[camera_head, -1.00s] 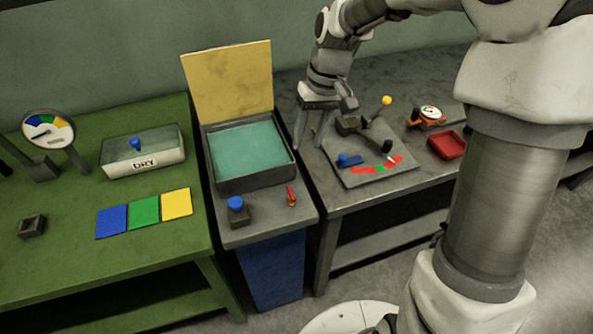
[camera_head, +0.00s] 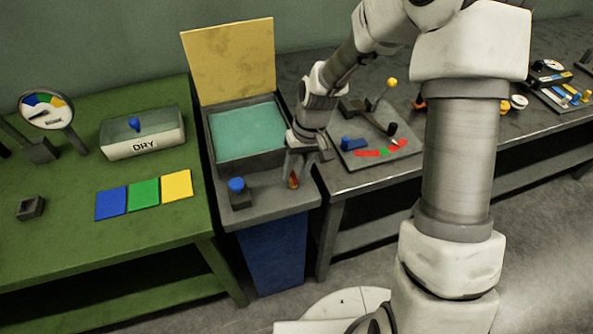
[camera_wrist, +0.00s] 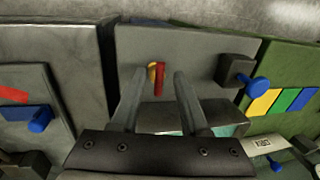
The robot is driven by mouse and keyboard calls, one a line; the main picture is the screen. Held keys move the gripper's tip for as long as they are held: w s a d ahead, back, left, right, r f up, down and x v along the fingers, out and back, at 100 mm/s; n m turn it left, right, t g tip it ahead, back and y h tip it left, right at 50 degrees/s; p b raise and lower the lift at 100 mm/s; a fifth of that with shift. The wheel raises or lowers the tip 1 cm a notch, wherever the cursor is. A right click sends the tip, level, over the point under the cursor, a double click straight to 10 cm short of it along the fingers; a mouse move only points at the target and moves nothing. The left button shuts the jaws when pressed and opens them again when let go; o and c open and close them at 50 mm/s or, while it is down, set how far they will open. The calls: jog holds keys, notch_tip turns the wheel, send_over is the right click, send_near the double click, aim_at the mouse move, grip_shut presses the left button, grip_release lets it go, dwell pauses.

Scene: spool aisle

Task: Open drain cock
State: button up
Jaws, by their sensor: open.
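The small red and yellow drain cock (camera_head: 293,183) is on the front ledge of the grey basin unit. In the wrist view the cock (camera_wrist: 152,72) stands between and just beyond my fingertips, nearer the left finger. My gripper (camera_head: 294,172) is open above the ledge, pointing down at the cock. In the wrist view both fingers of my gripper (camera_wrist: 160,76) are apart with nothing held. My fingers partly hide the cock in the head view. Whether they touch it I cannot tell.
A dark block with a blue knob (camera_head: 237,185) stands left of the cock on the ledge. The basin (camera_head: 247,130) with teal contents lies behind. A green table (camera_head: 70,235) stands left. A grey bench right carries a lever panel (camera_head: 375,148).

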grip_shut()
jog(key=shift+n, duration=0.3)
dwell(0.4)
jog(key=n, duration=0.1)
jog(key=n+p, duration=0.1)
jog(key=n, duration=0.1)
jog(key=shift+w+d+n+g, duration=0.2)
jog(key=shift+n+g, duration=0.1)
jog(key=shift+g, duration=0.1)
jog(key=n, duration=0.3)
jog(key=n+h+p, duration=0.1)
jog(key=shift+w+n+g, duration=0.25)
jog(key=shift+n+g, duration=0.05)
jog(key=n, duration=0.2)
jog(key=n+h+p, duration=0.1)
jog(key=n, duration=0.2)
jog(key=shift+w+a+p, duration=0.15)
jog(key=shift+w+p, duration=0.05)
jog(key=shift+p, duration=0.1)
jog(key=shift+w+a+n+h+p, duration=0.1)
jog(key=shift+n+h+p, duration=0.15)
jog(key=shift+n, duration=0.8)
jog(key=shift+w+n+h+p, duration=0.1)
jog(key=shift+n+h+p, duration=0.1)
jog(key=shift+n, duration=0.85)
